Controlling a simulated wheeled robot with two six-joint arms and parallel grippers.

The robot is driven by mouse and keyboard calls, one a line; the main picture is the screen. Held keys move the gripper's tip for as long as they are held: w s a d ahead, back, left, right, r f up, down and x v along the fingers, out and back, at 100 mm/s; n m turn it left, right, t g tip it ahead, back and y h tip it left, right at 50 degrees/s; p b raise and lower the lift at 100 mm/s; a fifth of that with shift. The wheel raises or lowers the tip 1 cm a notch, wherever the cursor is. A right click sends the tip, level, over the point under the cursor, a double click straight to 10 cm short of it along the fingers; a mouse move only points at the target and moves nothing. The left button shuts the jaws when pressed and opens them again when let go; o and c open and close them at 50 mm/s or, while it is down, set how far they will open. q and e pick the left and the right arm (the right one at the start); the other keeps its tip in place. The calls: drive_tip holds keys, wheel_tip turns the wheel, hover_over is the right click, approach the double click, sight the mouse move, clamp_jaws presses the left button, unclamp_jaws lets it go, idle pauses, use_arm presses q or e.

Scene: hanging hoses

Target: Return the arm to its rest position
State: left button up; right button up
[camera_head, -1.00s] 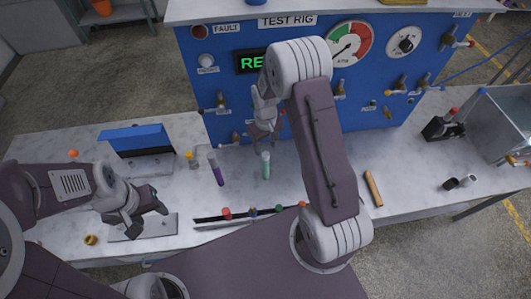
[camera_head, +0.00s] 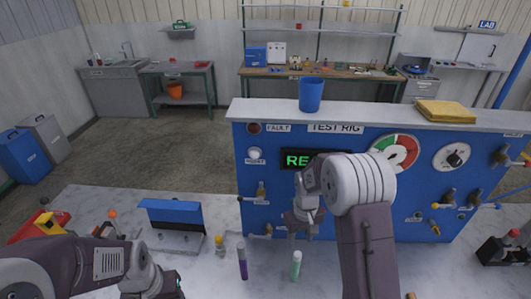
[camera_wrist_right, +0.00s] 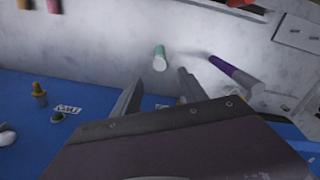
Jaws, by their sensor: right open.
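My right gripper (camera_head: 303,225) is open and empty in front of the blue test rig (camera_head: 385,215), below the lit green display (camera_head: 298,159). The green tube with a pale end (camera_head: 296,268) stands just below it in the head view. The purple tube with a pale end (camera_head: 242,263) is to its left. In the right wrist view the open fingers (camera_wrist_right: 156,92) have nothing between them; the green tube (camera_wrist_right: 160,58) and purple tube (camera_wrist_right: 236,76) show beyond them, apart. My left gripper (camera_head: 155,286) is at the lower left, partly cut off by the frame edge.
A blue-topped stand (camera_head: 172,212) sits on the pale bench (camera_head: 90,204) left of the rig. A blue cup (camera_head: 311,95) and yellow cloth (camera_head: 445,112) lie on the rig's top. Valves stick out of the rig's front. Open floor and a workbench lie behind.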

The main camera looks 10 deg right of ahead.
drive_tip(key=w+f+b, duration=0.1)
drive_tip(key=b, duration=0.3)
drive_tip(key=shift+a+f+t, duration=0.1)
drive_tip(key=shift+a+t, duration=0.3)
drive_tip(key=s+a+f+m+b, duration=0.1)
drive_tip(key=s+f+b, duration=0.1)
drive_tip(key=s, duration=0.5)
drive_tip(key=s+a+f+m+b, duration=0.1)
drive_tip(key=s+f+b, duration=0.1)
drive_tip(key=s+b, duration=0.3)
drive_tip(key=s, duration=0.3)
drive_tip(key=shift+s+a+f, duration=0.15)
drive_tip(key=shift+s+f, duration=0.15)
drive_tip(key=shift+f, duration=0.1)
drive_tip(key=shift+s, duration=0.15)
